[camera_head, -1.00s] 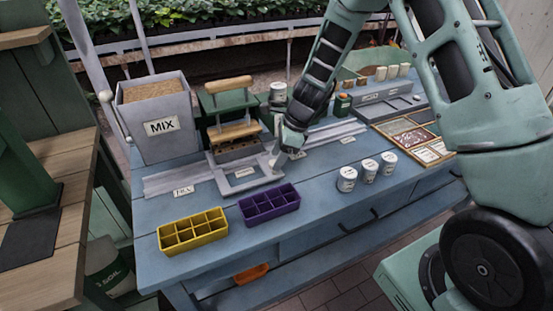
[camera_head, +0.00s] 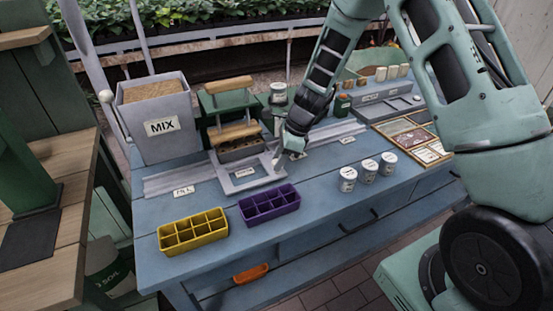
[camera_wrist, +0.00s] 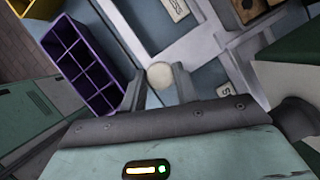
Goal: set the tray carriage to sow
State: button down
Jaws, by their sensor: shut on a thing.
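The tray carriage (camera_head: 262,183) is a flat grey open frame on the grey rail (camera_head: 165,184) along the blue bench. It stands in front of the green press, beside a small middle label (camera_head: 243,173). My gripper (camera_head: 283,158) is at the carriage's right end. In the wrist view, my gripper's two fingers (camera_wrist: 158,88) are shut on the carriage's round pale knob (camera_wrist: 160,74). A left rail label (camera_head: 184,191) appears to read FILL. Another label (camera_head: 347,140) lies farther right; its words are too small to read. The carriage carries no seed tray.
Yellow (camera_head: 193,232) and purple (camera_head: 270,205) compartment trays stand in front of the rail. Several white tins (camera_head: 369,171) stand to the right. The MIX hopper (camera_head: 160,115) and the green press with wooden handles (camera_head: 232,132) stand behind. The rail right of the carriage looks clear.

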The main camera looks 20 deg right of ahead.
jog(key=d+p, duration=0.1)
jog(key=d, duration=1.7)
jog(key=c, duration=1.1)
grip_release()
jog(key=shift+r, duration=0.1)
jog(key=b+v, duration=0.1)
jog(key=v, duration=1.6)
jog(key=shift+r, duration=0.15)
